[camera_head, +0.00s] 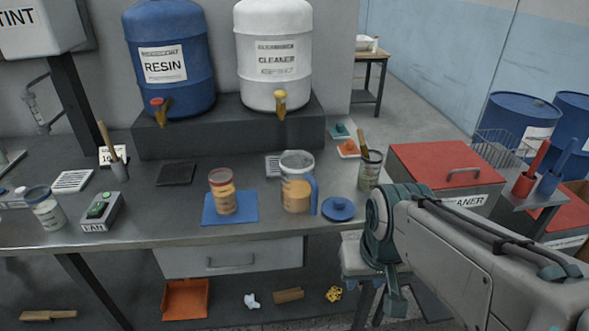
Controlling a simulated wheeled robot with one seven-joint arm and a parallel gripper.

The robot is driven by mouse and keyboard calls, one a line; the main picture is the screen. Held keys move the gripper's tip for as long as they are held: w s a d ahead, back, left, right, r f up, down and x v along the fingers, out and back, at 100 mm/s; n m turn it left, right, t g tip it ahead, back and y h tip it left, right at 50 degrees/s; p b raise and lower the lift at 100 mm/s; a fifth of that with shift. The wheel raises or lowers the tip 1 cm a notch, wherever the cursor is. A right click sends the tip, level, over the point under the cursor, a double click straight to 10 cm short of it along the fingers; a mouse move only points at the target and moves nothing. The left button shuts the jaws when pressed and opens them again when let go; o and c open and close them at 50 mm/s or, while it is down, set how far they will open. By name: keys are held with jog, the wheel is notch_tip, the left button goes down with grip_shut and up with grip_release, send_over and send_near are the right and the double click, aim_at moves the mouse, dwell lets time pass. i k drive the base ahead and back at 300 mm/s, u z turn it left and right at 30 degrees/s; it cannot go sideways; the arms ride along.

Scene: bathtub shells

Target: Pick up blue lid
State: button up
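The blue lid (339,209) lies flat near the front right edge of the grey workbench, with its round knob facing up. It sits just right of a clear measuring jug (297,193) with a blue handle and amber contents. My arm comes in from the right, and its teal joint is close to the right of the lid. My gripper (391,299) seems to hang below the bench's front edge, partly hidden by the arm. Its fingers are not clear, so I cannot tell whether it is open. The lid is apart from it.
A jar (222,192) stands on a blue mat (247,208) left of the jug. A brush can (370,171) stands behind the lid. Blue resin (170,65) and white cleaner (273,45) drums stand at the back. A red-topped bin (440,160) is to the right.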

aim_at(336, 208)
jog(key=z, duration=2.2)
jog(key=i, duration=2)
jog(key=u, duration=3.95)
jog(key=i, duration=0.5)
jog(key=z, duration=0.15)
